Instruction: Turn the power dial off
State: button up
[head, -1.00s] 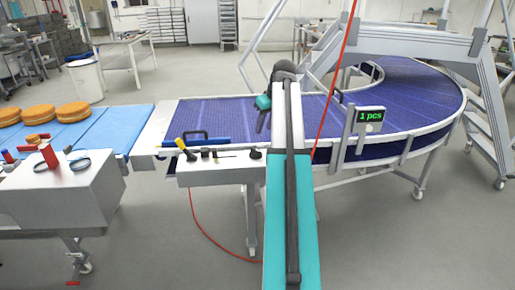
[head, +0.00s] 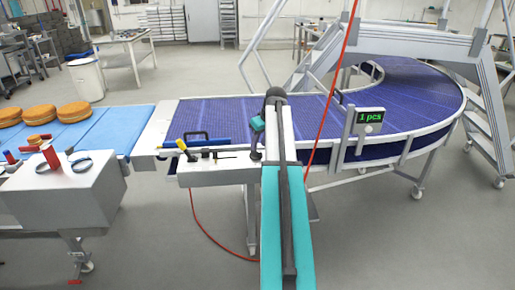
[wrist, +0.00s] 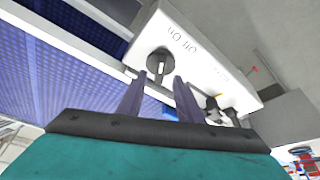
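The power dial (wrist: 159,64) is a round dark knob with a raised grip bar, on the white face of the control box (wrist: 205,62). Printed "Off" and "On" labels show beside it in the wrist view, upside down. My gripper (wrist: 161,78) is open, with its two dark fingers spaced apart and their tips close to the dial, roughly one to each side. I cannot tell whether they touch it.
Other controls (wrist: 218,108) sit along the same box, including a yellow-and-black handle (head: 182,146) in the head view. The blue curved conveyor (head: 320,112) lies behind. A red hose (head: 335,90) hangs right of my arm. A "1 pcs" display (head: 370,116) stands farther right.

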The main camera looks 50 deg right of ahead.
aim_at(257, 151)
jog(key=shift+p+x, duration=0.3)
jog(key=shift+x, duration=1.75)
grip_shut()
